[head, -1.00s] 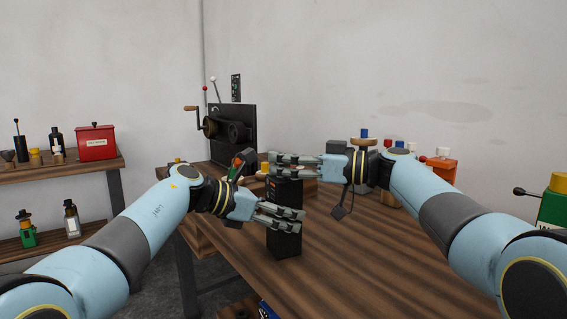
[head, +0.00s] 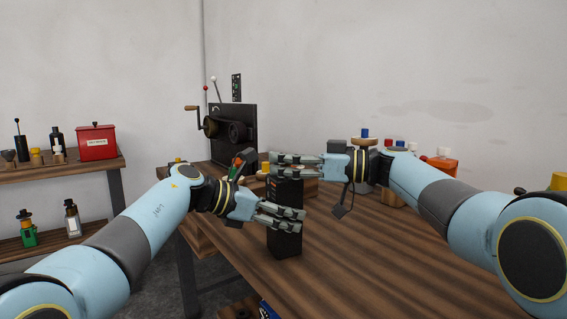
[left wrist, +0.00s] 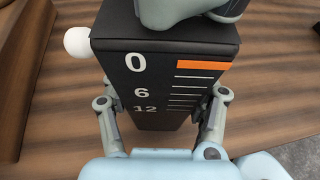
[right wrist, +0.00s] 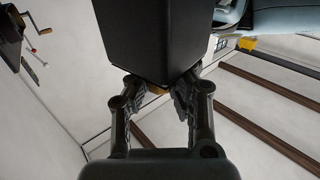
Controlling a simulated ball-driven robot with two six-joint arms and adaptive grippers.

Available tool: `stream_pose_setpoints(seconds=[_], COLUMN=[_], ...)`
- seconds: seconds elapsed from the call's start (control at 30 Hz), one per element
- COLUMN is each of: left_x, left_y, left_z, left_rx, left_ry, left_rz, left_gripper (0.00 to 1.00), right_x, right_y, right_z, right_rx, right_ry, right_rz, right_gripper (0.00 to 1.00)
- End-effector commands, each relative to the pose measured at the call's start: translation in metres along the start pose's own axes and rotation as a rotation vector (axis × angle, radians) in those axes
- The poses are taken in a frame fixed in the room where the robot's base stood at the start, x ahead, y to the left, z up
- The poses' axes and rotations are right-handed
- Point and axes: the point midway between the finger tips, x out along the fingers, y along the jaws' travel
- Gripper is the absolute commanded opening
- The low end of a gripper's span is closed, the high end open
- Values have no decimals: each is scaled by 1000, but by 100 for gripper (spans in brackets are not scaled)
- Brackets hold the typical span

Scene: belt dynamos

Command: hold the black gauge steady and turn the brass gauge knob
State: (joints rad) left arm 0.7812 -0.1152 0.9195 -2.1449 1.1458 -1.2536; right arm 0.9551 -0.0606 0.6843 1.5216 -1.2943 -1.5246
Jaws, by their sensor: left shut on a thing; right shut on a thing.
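The black gauge (head: 284,243) stands upright on the wooden table, a tall box. In the left wrist view its face (left wrist: 165,70) carries white marks 0, 6 and 12 and an orange bar. My left gripper (head: 295,219) is shut on the gauge, a finger on each side of the body. My right gripper (head: 283,166) is at the gauge's top.
A dark machine with a crank (head: 236,128) stands behind on the left. A side shelf holds a red box (head: 96,142) and bottles. An orange box (head: 443,165) and small coloured items stand at the back right. The table's front right (head: 400,270) is clear.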

Motion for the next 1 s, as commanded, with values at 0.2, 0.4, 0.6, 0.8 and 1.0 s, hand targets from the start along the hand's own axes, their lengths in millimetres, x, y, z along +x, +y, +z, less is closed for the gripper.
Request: stream_pose_setpoints(seconds=[0.2, 0.4, 0.6, 0.8, 1.0], left_x=[-2, -2, -2, -2, -2], left_y=[2, 2, 2, 2, 2], left_z=[1, 1, 1, 1, 1], left_rx=[4, 4, 3, 3, 2], left_ry=[-2, -2, -2, -2, -2], left_rz=[2, 2, 2, 2, 3], left_gripper=[1, 1, 1, 1, 1], right_x=[-6, -6, -6, -6, -6], right_y=[4, 4, 4, 3, 3], right_z=[7, 7, 6, 6, 5], right_rx=[4, 5, 3, 3, 4], right_ry=[-15, -14, -13, -11, -9], right_rz=[-2, -18, -29, -37, -42], right_gripper=[0, 0, 0, 0, 0])
